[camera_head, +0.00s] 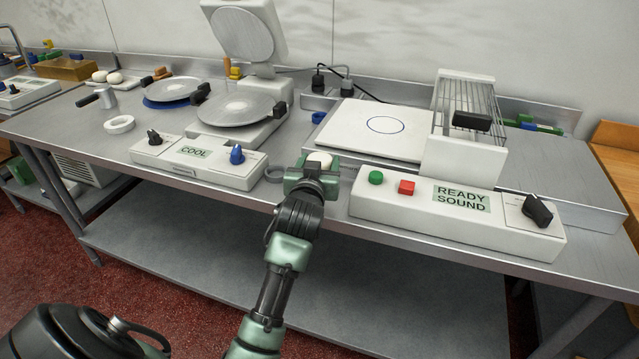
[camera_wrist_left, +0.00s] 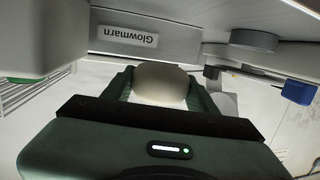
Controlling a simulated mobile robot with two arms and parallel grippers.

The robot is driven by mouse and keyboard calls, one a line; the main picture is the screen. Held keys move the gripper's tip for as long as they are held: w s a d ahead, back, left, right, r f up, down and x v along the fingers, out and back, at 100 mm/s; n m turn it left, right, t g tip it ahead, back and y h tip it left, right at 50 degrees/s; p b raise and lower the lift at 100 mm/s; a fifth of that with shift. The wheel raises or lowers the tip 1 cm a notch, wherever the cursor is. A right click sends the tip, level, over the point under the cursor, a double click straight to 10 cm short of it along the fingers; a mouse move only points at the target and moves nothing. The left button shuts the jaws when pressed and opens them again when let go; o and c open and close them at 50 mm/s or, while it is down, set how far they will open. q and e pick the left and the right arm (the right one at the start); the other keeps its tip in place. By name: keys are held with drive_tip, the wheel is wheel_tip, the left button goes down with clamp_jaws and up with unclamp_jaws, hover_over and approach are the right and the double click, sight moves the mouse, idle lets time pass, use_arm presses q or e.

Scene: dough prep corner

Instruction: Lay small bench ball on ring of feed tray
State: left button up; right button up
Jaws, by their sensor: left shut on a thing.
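The small bench ball (camera_head: 320,158) is a pale, round lump of dough. My left gripper (camera_head: 313,168) is shut on it, near the front edge of the steel bench. In the left wrist view the ball (camera_wrist_left: 161,84) sits between the two green fingers, which hide its sides. The feed tray (camera_head: 345,130) is a flat white plate behind and to the right of the gripper. Its ring (camera_head: 385,125) is a thin dark blue outline, and nothing lies inside it. The ball is apart from the tray. My right gripper is in neither view.
A control box (camera_head: 400,208) reading "READY SOUND" stands in front of the tray. A white housing with a wire guard (camera_head: 466,100) rises at the tray's right. A round-plate press with a "COOL" panel (camera_head: 195,151) stands at left.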

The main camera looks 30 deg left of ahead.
use_arm(q)
drive_tip(key=shift+f, duration=2.8)
drive_tip(key=shift+f, duration=0.1)
drive_tip(key=o, duration=1.5)
